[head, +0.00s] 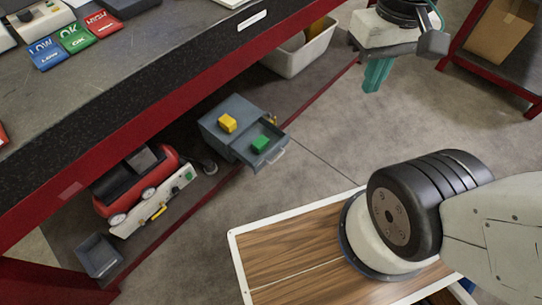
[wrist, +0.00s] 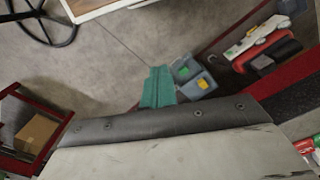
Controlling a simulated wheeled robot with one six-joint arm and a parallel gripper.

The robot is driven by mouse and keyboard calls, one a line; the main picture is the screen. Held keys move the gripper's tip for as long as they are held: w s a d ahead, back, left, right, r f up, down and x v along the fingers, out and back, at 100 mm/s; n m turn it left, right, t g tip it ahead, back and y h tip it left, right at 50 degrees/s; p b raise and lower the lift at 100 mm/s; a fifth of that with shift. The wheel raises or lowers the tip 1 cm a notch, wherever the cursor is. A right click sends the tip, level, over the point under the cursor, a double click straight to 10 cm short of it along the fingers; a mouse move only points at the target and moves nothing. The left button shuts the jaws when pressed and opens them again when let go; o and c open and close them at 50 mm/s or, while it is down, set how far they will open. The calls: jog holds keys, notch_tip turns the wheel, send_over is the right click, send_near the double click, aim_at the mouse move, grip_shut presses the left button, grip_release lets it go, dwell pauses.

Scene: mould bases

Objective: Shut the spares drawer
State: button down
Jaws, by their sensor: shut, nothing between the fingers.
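The spares drawer (head: 248,153) is pulled out of a small grey-blue cabinet (head: 212,122) on the shelf under the bench. A green block (head: 261,143) lies in the open drawer and a yellow block (head: 227,123) sits on top of the cabinet. The drawer's pale handle (head: 276,156) faces the lower right. My gripper (head: 374,78) has teal fingers, shut and empty, and hangs up and to the right of the drawer, clear of it. In the wrist view the fingers (wrist: 158,88) show beside the cabinet (wrist: 196,90), with the green block (wrist: 183,71) near them.
A red toolbox-like item (head: 136,183) and a small grey bin (head: 99,256) sit left of the cabinet. A pale tub (head: 298,53) stands on the shelf beyond it. The bench's red edge (head: 150,112) overhangs the shelf. Open floor (head: 335,130) lies in front of the drawer.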

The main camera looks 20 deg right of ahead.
jog(key=w+d+f+n+g+h, duration=0.1)
jog(key=w+d+f+n, duration=0.1)
jog(key=w+d+f, duration=0.5)
jog(key=w+d+f+n+g+h, duration=0.15)
jog(key=w+f, duration=0.35)
jog(key=f, duration=0.6)
jog(key=w+d+f+n+g, duration=0.1)
jog(key=w+d+f+n, duration=0.1)
jog(key=w+d+f, duration=0.6)
jog(key=n+t+y, duration=0.6)
jog(key=n+y, duration=0.4)
jog(key=n, duration=0.8)
send_near(263, 162)
jog(key=s+f, duration=0.3)
jog(key=shift+h, duration=0.25)
jog(key=shift+w+a, duration=1.5)
jog(key=shift+w, duration=0.3)
